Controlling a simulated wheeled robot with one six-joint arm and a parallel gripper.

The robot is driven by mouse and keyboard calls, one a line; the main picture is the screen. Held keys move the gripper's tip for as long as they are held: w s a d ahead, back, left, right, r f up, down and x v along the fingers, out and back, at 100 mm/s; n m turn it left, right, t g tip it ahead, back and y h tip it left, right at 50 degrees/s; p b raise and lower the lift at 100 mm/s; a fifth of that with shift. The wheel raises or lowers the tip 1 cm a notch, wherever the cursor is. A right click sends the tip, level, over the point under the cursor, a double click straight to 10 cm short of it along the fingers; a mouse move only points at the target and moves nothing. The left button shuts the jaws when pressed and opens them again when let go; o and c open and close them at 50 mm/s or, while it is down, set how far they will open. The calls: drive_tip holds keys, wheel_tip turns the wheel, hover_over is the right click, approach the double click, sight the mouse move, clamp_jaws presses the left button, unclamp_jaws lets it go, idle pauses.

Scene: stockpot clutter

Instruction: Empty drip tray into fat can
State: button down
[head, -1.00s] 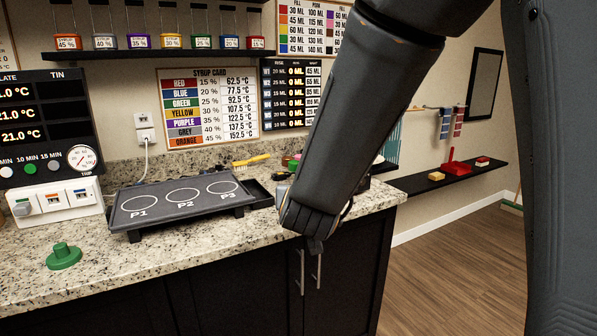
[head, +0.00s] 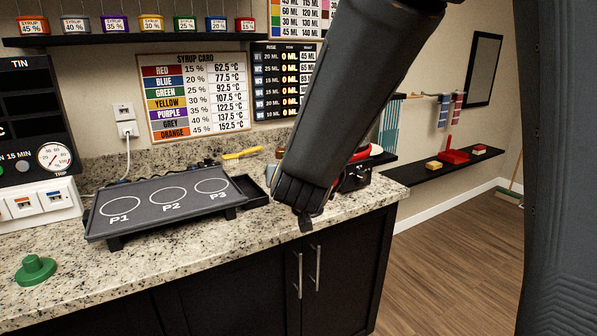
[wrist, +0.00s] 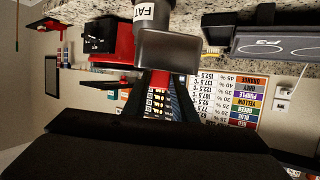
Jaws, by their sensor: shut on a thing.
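My gripper (wrist: 160,105) is shut on a red handle (wrist: 160,82) in the wrist view. The handle joins a grey metal vessel, which looks like the drip tray (wrist: 166,52). The fat can (wrist: 152,14), pale with "FAT" on its side, shows at the top edge of that view, partly cut off. The tray overlaps the can in the picture; I cannot tell whether they touch. The tray's contents are hidden. In the head view my forearm hides the gripper's fingers, the tray and the can.
The black hotplate (head: 170,203) marked P1 to P3 lies on the speckled counter (head: 150,262), with a black trough (head: 252,190) beside it. A yellow brush (head: 243,154) lies behind. A black box (head: 356,178) stands right of my arm. A green knobbed object (head: 35,270) is front left.

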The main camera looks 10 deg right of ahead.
drive_tip(key=shift+w+d+r+m+g+y+p, duration=0.1)
drive_tip(key=shift+d+r+m+g+y+p, duration=0.2)
drive_tip(key=shift+r, duration=0.25)
drive_tip(key=shift+w+d+r+m+g+y+p, duration=0.1)
drive_tip(key=shift+r+m+g+y+p, duration=0.15)
drive_tip(key=shift+r+g+p, duration=0.2)
drive_tip(key=shift+w+d+r+m+g+y, duration=0.3)
drive_tip(key=shift+d+r+m+g+y, duration=0.15)
drive_tip(key=shift+r, duration=0.2)
drive_tip(key=shift+w+d+r+m+g+y, duration=0.25)
drive_tip(key=shift+d+r+m+g+y, duration=0.15)
drive_tip(key=shift+r+g+y, duration=0.15)
drive_tip(key=shift+w+d+r+m+g+y, duration=0.3)
drive_tip(key=shift+d+r+m+g+y, duration=0.2)
drive_tip(key=shift+r, duration=0.2)
drive_tip(key=shift+w+d+r+g+y+p, duration=0.45)
drive_tip(key=shift+d+y+p, duration=0.1)
drive_tip(key=shift+p, duration=0.4)
drive_tip(key=shift+m, duration=0.3)
drive_tip(key=w+d+m+g+y+p, duration=0.4)
drive_tip(key=w+d+y+p, duration=0.1)
drive_tip(key=d+y, duration=0.3)
drive_tip(key=shift+w+d+f+m+g+p, duration=0.25)
drive_tip(key=shift+f+m+g+p, duration=0.1)
drive_tip(key=shift+p, duration=0.45)
idle(0.6)
drive_tip(key=shift+y, duration=0.3)
idle(1.3)
